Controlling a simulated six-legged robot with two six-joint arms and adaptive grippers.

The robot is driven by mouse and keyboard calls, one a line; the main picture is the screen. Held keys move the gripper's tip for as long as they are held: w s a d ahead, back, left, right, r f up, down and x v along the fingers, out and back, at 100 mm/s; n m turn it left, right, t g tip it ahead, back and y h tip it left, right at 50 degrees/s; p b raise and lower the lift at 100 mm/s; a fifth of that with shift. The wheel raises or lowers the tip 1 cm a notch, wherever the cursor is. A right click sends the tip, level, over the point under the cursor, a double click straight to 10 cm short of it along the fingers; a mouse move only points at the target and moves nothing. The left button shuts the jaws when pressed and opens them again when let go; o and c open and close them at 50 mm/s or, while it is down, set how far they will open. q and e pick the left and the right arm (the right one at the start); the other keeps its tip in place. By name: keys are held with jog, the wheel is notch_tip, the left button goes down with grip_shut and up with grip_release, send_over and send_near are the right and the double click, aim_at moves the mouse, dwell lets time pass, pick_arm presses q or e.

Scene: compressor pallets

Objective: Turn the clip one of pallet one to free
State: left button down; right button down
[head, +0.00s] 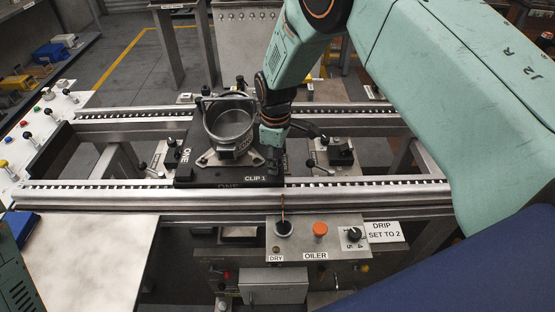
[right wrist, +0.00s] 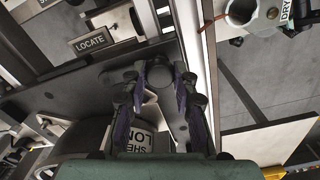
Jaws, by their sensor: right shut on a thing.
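Pallet one (head: 205,179) is a dark plate on the conveyor rails, marked ONE, with a CLIP 1 label (head: 255,178) at its front right. A grey round compressor shell (head: 228,122) stands on it. My right gripper (head: 271,160) reaches down at the plate's right front, beside the shell. In the right wrist view its two fingers (right wrist: 162,88) are closed around a dark rounded knob, clip one (right wrist: 158,78). The head view hides the clip behind the gripper, and its turn angle cannot be told. My left gripper is out of view.
The front rail (head: 370,187) runs close before the pallet. An oiler box (head: 320,250) with an orange button and a dial stands in front of it. A button panel (head: 40,125) is at the left.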

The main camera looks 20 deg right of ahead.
jog(key=shift+s+f, duration=0.15)
jog(key=shift+s, duration=0.05)
jog(key=c, duration=1)
grip_release()
jog(key=shift+w, duration=0.1)
jog(key=shift+c, duration=0.2)
jog(key=shift+r, duration=0.2)
notch_tip(320, 180, up, 12)
jog(key=shift+f, duration=0.15)
